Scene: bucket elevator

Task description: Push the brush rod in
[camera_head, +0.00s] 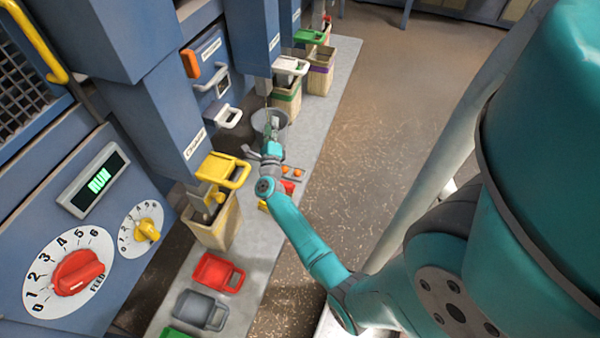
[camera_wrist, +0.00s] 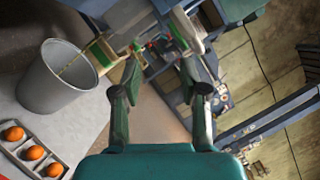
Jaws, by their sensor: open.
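I cannot clearly pick out the brush rod. A white pull handle (camera_head: 229,117) sticks out from the blue machine front, below a small window and a label too small to read; I cannot tell if it is the rod's end. My gripper (camera_head: 268,132) is to the right of this handle, apart from it, near a grey bucket (camera_head: 262,117). In the wrist view my gripper (camera_wrist: 160,75) has its two fingers apart with nothing held between them. A pale handle-like part (camera_wrist: 188,32) shows beyond the right finger.
The grey bucket also shows in the wrist view (camera_wrist: 62,82), beside a tray with orange balls (camera_wrist: 34,152). A yellow handle (camera_head: 222,170) sits above a wooden bin (camera_head: 218,228). Red (camera_head: 216,271) and grey (camera_head: 198,309) scoops lie on the pale strip.

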